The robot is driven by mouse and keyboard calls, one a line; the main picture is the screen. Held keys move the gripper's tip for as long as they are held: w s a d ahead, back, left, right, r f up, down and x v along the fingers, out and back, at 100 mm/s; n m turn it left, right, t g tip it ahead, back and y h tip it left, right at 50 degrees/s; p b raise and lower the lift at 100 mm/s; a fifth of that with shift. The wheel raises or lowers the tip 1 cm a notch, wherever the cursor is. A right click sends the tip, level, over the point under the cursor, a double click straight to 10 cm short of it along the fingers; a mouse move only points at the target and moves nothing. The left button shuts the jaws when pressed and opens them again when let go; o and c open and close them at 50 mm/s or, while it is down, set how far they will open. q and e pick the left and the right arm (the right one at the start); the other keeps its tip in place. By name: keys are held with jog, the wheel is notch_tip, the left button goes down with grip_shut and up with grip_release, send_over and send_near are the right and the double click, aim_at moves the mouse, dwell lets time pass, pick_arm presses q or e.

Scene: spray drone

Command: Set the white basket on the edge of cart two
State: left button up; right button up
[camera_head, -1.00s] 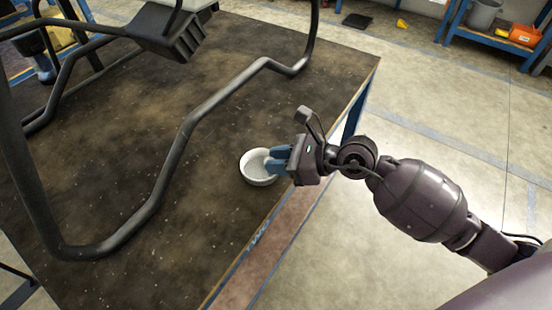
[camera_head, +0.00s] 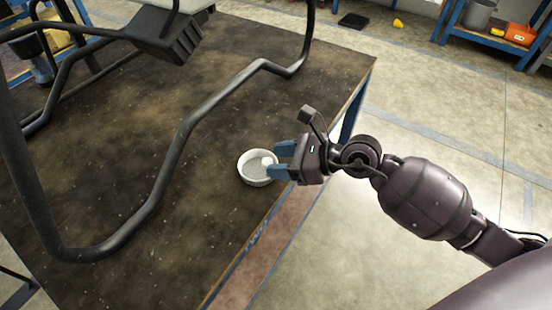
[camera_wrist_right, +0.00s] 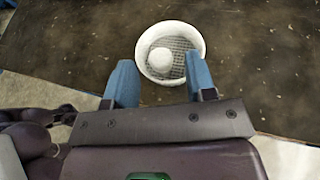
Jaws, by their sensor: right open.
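The white basket (camera_head: 257,167) is a small round bowl-like thing standing upright on the dark cart top (camera_head: 150,120), near its right edge. In the right wrist view the basket (camera_wrist_right: 193,72) shows a mesh floor and a round white lump inside. My right gripper (camera_head: 274,162) is open at the basket's right side, its blue fingers reaching the near rim. Lettering on the cart's edge is partly legible. My left gripper is not in view.
A black tubular frame (camera_head: 185,130) stands on the cart to the left of the basket. A blue shelf (camera_head: 490,38) with a grey bucket (camera_head: 480,13) and an orange bin (camera_head: 520,34) stands at the back right. The floor right of the cart is mostly clear.

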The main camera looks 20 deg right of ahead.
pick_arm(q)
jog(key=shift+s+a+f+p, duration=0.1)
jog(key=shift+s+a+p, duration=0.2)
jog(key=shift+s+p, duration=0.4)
pick_arm(e)
jog(key=v, duration=1)
jog(key=shift+s+d+r, duration=0.2)
jog(key=shift+s, duration=0.05)
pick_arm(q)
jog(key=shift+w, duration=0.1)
pick_arm(e)
jog(key=s+f+n+t+h, duration=0.1)
jog(key=s+f+n+h, duration=0.4)
jog(key=s+n, duration=0.7)
jog(key=s+f+n+h, duration=0.5)
jog(key=s+f+n, duration=0.3)
jog(key=s+n, duration=0.4)
jog(key=n, duration=0.4)
jog(key=shift+d+n+t, duration=0.3)
jog(key=shift+d+t, duration=0.1)
